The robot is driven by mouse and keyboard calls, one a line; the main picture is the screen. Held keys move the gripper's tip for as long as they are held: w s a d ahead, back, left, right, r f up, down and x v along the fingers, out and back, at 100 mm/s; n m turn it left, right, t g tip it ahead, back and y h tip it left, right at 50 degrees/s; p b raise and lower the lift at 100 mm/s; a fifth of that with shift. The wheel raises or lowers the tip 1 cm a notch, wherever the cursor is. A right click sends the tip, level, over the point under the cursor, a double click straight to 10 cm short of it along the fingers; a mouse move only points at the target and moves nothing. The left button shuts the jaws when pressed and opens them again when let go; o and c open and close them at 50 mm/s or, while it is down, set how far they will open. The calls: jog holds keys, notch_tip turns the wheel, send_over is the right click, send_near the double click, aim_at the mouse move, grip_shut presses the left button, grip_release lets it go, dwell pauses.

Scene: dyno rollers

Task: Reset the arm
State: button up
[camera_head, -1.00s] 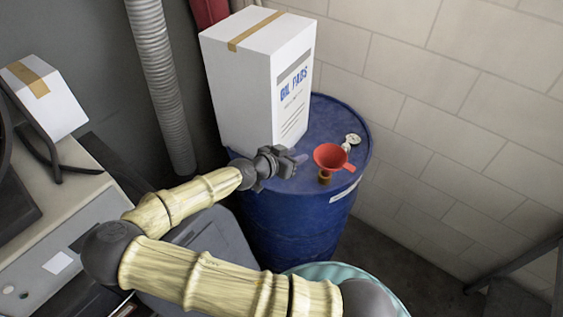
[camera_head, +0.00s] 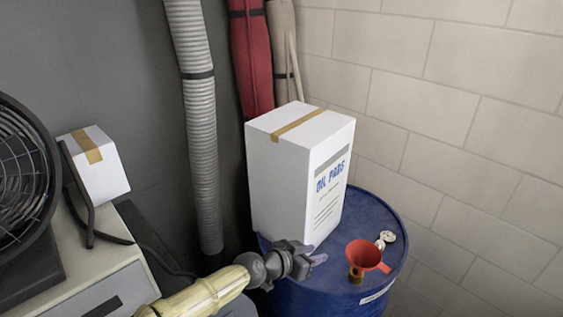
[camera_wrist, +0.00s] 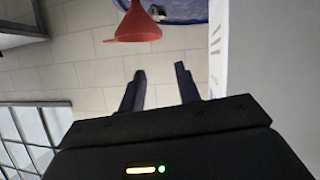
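My gripper (camera_head: 316,258) is at the left front of the blue drum's top, close to the lower part of the white OIL PADS box (camera_head: 283,190). In the wrist view its two dark fingers (camera_wrist: 161,88) stand apart with nothing between them. The box's white side (camera_wrist: 270,60) fills the right of the wrist view. My arm reaches up from the bottom edge of the head view.
The blue drum (camera_head: 335,290) carries the box, a red funnel (camera_head: 367,255) and a small pale round item (camera_head: 385,238). A fan (camera_head: 22,170) and a small white box (camera_head: 95,165) stand at left. A grey hose (camera_head: 200,130) hangs behind; a block wall (camera_head: 430,110) is at right.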

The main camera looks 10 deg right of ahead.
jog(key=s+d+f+n+g+y, duration=0.2)
jog(key=s+d+f+g+y, duration=0.2)
jog(key=s+f+g+y, duration=0.45)
jog(key=s+a+r+n+t+y, duration=0.1)
jog(key=s+r+n+t, duration=0.1)
jog(key=r, duration=0.5)
jog(key=s+a+r+n+t+y, duration=0.1)
jog(key=s+r+n+t+y, duration=0.1)
jog(key=s+r+n, duration=0.2)
notch_tip(320, 180, up, 3)
jog(key=shift+a+f+n, duration=0.1)
jog(key=shift+a+n, duration=0.3)
jog(key=shift+n, duration=0.8)
